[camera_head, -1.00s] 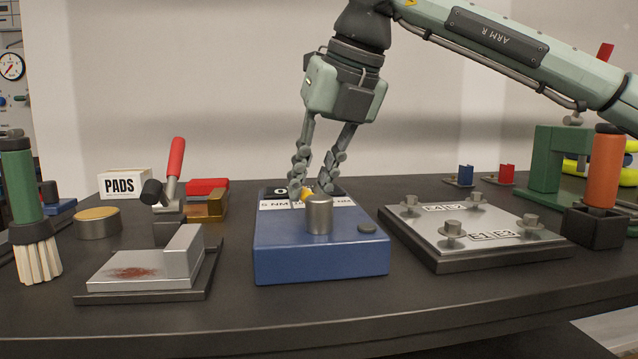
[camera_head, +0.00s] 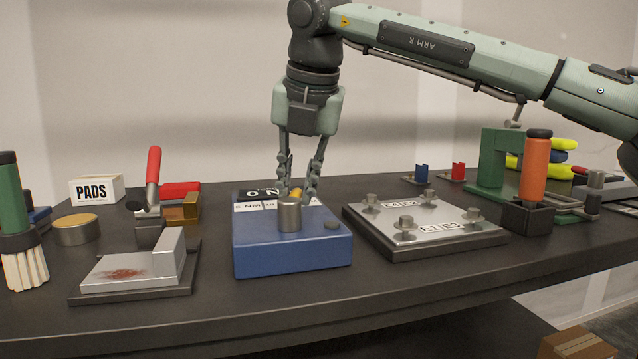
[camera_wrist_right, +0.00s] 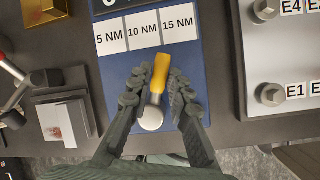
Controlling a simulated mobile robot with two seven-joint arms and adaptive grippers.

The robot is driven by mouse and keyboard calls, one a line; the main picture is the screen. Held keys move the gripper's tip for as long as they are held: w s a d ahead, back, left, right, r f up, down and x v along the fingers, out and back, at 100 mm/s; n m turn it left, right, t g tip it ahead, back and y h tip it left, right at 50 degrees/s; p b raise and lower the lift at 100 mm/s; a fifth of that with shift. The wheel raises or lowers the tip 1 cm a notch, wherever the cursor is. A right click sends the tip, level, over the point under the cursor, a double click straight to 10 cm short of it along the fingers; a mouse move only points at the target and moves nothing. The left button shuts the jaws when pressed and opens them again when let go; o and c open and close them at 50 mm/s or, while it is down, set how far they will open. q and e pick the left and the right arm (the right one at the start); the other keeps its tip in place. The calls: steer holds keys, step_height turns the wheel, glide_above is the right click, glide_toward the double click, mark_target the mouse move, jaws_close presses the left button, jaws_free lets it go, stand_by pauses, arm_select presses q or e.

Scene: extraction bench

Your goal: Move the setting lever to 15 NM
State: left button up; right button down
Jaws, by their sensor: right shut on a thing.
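The torque setter is a blue box (camera_head: 290,250) on the bench, with a silver post (camera_head: 290,216) on top. Its yellow setting lever (camera_wrist_right: 157,78) runs from the round post cap (camera_wrist_right: 151,118) toward the label strip. The labels are 5 NM (camera_wrist_right: 109,38), 10 NM (camera_wrist_right: 142,31) and 15 NM (camera_wrist_right: 178,24). The lever tip points near the border between 10 NM and 15 NM. My right gripper (camera_head: 298,195) reaches down behind the post, its fingers on either side of the lever, shut on it. In the head view the fingers and post partly hide lever and labels. My left gripper is out of view.
A metal plate with bolts (camera_head: 430,228) lies close to the right of the box. A grey block on a dark base (camera_head: 125,272) and a red-handled tool (camera_head: 153,170) stand left. An orange-handled tool (camera_head: 535,172) stands further right. The bench's front strip is clear.

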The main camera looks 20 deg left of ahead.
steer(key=m+b, duration=0.1)
steer(key=d+m+h+b, duration=0.1)
steer(key=m, duration=0.1)
steer(key=shift+d+m+t+h, duration=0.25)
steer(key=shift+m+t+h, duration=0.05)
steer(key=shift+t, duration=0.1)
arm_select(q)
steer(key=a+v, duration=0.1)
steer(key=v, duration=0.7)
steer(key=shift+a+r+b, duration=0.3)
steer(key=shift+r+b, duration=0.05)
steer(key=shift+b, duration=0.1)
arm_select(e)
steer(key=shift+s+d+m+h, duration=0.1)
steer(key=shift+d+m+h, duration=0.2)
steer(key=shift+m, duration=0.5)
steer(key=c, duration=1.4)
jaws_free()
steer(key=shift+r, duration=0.1)
steer(key=v, duration=1.2)
steer(key=shift+s, duration=0.1)
